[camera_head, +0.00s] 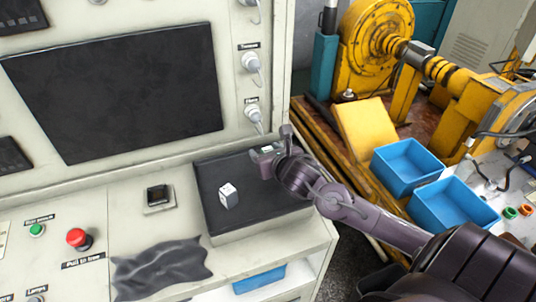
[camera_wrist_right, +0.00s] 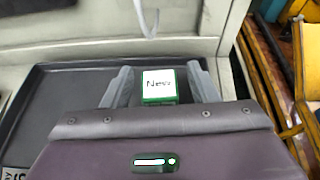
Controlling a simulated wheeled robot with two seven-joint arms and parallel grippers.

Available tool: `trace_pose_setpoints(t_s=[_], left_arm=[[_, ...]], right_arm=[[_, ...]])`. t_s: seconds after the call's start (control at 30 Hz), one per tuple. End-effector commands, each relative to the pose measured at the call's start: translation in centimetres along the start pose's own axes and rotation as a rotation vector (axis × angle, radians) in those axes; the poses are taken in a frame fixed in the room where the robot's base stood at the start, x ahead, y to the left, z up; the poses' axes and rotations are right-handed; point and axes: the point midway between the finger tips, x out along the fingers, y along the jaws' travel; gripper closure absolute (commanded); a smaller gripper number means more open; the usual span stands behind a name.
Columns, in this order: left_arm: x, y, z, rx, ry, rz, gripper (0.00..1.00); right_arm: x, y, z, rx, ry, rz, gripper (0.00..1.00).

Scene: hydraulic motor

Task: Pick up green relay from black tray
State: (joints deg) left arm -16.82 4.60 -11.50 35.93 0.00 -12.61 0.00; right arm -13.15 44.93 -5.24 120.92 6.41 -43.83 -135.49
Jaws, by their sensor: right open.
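The green relay (camera_wrist_right: 160,86), with a white top face reading "New", stands in the black tray (camera_wrist_right: 62,98). In the right wrist view it sits between the two fingers of my right gripper (camera_wrist_right: 159,72), which are apart with a gap showing on each side. In the head view my right gripper (camera_head: 266,152) is over the back right part of the black tray (camera_head: 218,170) and mostly hides the relay. My left gripper is not in view.
A white and dark block (camera_head: 228,196) stands in the middle of the tray. The cabinet panel with plugs and cables (camera_head: 251,62) rises behind it. Blue bins (camera_head: 406,166) and yellow machinery (camera_head: 365,50) are to the right. A dark cloth (camera_head: 160,268) lies in front.

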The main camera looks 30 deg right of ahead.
Motion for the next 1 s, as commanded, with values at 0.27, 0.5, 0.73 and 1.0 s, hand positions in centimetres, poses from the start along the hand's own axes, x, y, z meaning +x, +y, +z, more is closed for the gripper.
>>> trace_pose_setpoints(t_s=[0.27, 0.5, 0.73, 1.0], left_arm=[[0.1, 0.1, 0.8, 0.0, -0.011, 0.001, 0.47], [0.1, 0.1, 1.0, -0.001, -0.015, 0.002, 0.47], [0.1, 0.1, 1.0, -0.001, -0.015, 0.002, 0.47], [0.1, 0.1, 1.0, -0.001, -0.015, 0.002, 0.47]], right_arm=[[0.0, 0.0, 0.0, 0.0, 0.0, 0.001, 0.59], [0.0, 0.0, 0.0, 0.0, 0.0, 0.001, 0.91], [0.0, 0.0, 0.0, 0.0, -0.001, 0.001, 0.95], [-0.6, 0.0, 1.6, 0.0, -0.004, 0.002, 0.95]])
